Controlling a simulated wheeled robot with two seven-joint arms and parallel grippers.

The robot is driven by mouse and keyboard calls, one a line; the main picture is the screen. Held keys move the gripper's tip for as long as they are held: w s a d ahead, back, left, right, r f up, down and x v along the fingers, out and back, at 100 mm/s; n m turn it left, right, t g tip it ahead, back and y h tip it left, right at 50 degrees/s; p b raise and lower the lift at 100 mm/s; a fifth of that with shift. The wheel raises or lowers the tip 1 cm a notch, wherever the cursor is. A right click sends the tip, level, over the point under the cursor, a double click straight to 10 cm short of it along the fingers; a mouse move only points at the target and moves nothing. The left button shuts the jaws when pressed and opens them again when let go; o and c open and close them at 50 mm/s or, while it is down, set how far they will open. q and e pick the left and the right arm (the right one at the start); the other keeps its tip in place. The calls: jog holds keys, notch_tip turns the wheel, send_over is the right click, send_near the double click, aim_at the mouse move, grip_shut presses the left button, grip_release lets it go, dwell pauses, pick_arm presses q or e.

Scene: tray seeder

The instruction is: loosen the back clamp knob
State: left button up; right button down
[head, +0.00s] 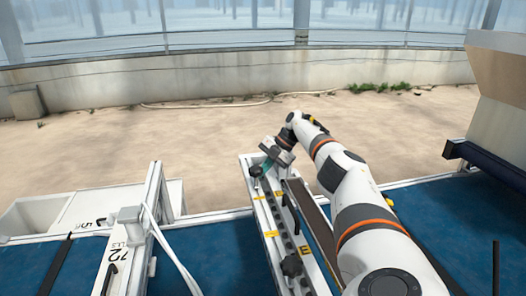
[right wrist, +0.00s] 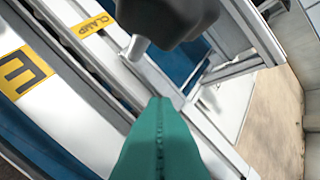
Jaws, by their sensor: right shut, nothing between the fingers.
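The back clamp knob (head: 256,171) is dark and sits at the far end of the white rail (head: 248,190). In the right wrist view the dark lobed knob (right wrist: 168,14) fills the top middle, with a pale metal stem (right wrist: 137,47) below it. My right gripper (head: 266,165) is at the rail's far end, beside the knob. Its teal fingers (right wrist: 160,102) are shut together with nothing between them, and their tips point toward the knob's underside and stem. I cannot tell whether they touch. My left gripper does not show.
A second dark knob (head: 291,266) stands at the rail's near end. A white frame (head: 160,190) with loose white cables stands to the left. Blue surfaces (head: 220,250) lie either side of the rail.

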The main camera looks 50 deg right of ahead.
jog(key=b+v, duration=0.1)
jog(key=v, duration=0.5)
jog(key=shift+b, duration=0.3)
jog(key=shift+v, duration=0.8)
